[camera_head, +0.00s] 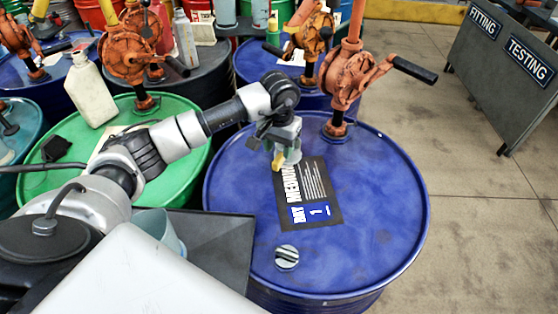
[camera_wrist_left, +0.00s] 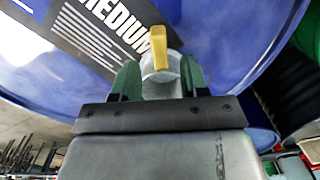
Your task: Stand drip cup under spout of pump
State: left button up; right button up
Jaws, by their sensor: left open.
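The drip cup (camera_head: 290,157), pale and translucent with a yellow tab, is at the far edge of the label on the blue drum (camera_head: 375,215). My left gripper (camera_head: 284,146) comes down over it from above, jaws open. In the left wrist view the cup (camera_wrist_left: 161,66) lies between the two green fingers (camera_wrist_left: 160,80), its yellow tab pointing away from my wrist. Whether the fingers touch it is unclear. The orange pump (camera_head: 347,74) stands at the drum's far side, behind and right of the cup. Its spout is hard to make out. My right gripper is out of view.
A green drum (camera_head: 178,118) with a pale bottle (camera_head: 90,92) and another orange pump (camera_head: 127,52) stands left. More drums and pumps stand behind. A round cap (camera_head: 287,257) is on the blue lid's near part. A grey signed panel (camera_head: 505,75) stands right; floor there is clear.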

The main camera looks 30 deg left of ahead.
pick_arm(q)
notch_tip(320, 180, up, 6)
jog(key=b, duration=0.1)
jog(key=shift+r, duration=0.15)
dwell(0.5)
